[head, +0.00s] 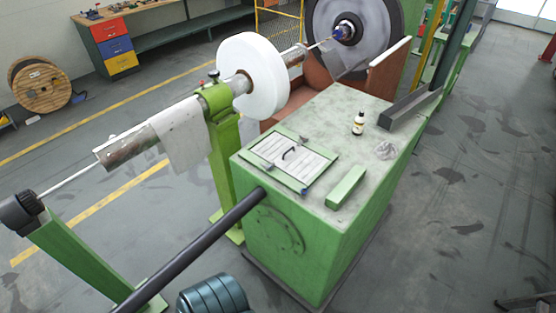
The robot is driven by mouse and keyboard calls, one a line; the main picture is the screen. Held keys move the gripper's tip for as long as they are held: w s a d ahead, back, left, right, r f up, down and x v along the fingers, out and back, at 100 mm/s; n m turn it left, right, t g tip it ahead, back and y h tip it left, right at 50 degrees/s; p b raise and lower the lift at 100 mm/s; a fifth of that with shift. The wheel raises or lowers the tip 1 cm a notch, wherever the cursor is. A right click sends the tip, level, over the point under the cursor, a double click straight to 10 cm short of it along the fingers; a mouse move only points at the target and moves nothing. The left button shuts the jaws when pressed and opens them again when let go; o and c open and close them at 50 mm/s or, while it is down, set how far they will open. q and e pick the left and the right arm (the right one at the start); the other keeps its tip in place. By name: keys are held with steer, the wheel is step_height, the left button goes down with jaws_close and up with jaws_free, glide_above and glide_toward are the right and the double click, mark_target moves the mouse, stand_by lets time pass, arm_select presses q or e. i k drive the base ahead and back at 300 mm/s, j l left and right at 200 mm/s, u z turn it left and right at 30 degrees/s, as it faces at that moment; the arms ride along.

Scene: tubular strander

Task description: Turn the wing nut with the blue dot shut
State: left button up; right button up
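A light panel (292,160) with a green rim lies on top of the green machine cabinet (331,255). A small bluish piece (305,191) sits at its near right corner; it may be the wing nut with the blue dot, but it is too small to tell its shape or which way it is turned. Small grey fittings show at the panel's left edge (267,165) and far edge (303,139). A dark curved handle (288,153) stands on the panel. Neither of my grippers is in view.
A green block (346,187), a small bottle (359,123), a crumpled rag (386,150) and a dark angled bar (410,107) are on the cabinet top. A dark shaft (205,241) runs to the cabinet's left side. A white disc (253,72) stands behind. Floor at right is clear.

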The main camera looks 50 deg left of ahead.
mark_target(269, 168)
steer(key=i+u, duration=0.1)
steer(key=u, duration=1.8)
